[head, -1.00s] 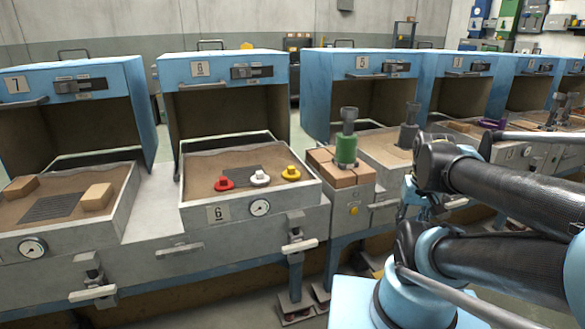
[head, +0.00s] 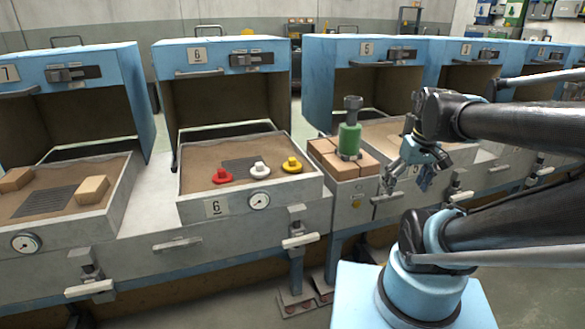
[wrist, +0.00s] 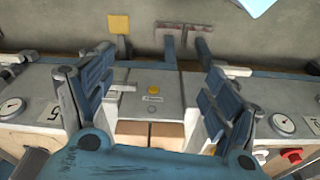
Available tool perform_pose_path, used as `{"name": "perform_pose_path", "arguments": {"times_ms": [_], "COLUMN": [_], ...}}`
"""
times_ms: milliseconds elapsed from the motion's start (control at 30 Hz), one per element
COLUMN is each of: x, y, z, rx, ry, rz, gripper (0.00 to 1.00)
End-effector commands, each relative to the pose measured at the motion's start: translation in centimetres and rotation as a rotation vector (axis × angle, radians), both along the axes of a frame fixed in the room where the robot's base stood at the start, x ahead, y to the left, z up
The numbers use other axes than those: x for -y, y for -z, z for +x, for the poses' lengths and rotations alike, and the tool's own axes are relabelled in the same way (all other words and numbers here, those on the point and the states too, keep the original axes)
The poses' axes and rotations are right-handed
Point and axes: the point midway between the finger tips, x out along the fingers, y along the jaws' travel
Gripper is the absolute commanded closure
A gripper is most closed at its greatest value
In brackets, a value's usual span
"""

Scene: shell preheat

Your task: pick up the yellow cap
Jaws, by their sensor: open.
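The yellow cap (head: 292,165) sits on the sandy tray (head: 205,192) of unit 6 in the head view. It is at the right end of a row with a white cap (head: 260,170) and a red cap (head: 222,176). My gripper (head: 407,184) is open and empty, to the right of the yellow cap and apart from it, near the front of the benches. In the wrist view, my open gripper (wrist: 155,58) has nothing between its fingers.
A green cylinder with a grey top (head: 349,135) stands on tan bricks (head: 345,170) between the yellow cap and my gripper. The blue hood of unit 6 (head: 222,57) rises behind the tray. A gauge (head: 259,201) and a handle (head: 300,240) are on its front.

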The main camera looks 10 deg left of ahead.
Motion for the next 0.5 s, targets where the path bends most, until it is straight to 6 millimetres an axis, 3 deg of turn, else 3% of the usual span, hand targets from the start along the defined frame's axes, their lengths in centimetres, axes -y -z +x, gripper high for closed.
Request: {"name": "perform_pose_path", "arguments": {"times_ms": [200,500], "x": [-4.1,-11.0], "y": [-4.0,-7.7], "z": [4.8,11.1], "rx": [-0.013,-0.01], "ry": [-0.316,-0.75], "rz": [0.025,0.071], "gripper": [0.18,0.18]}}
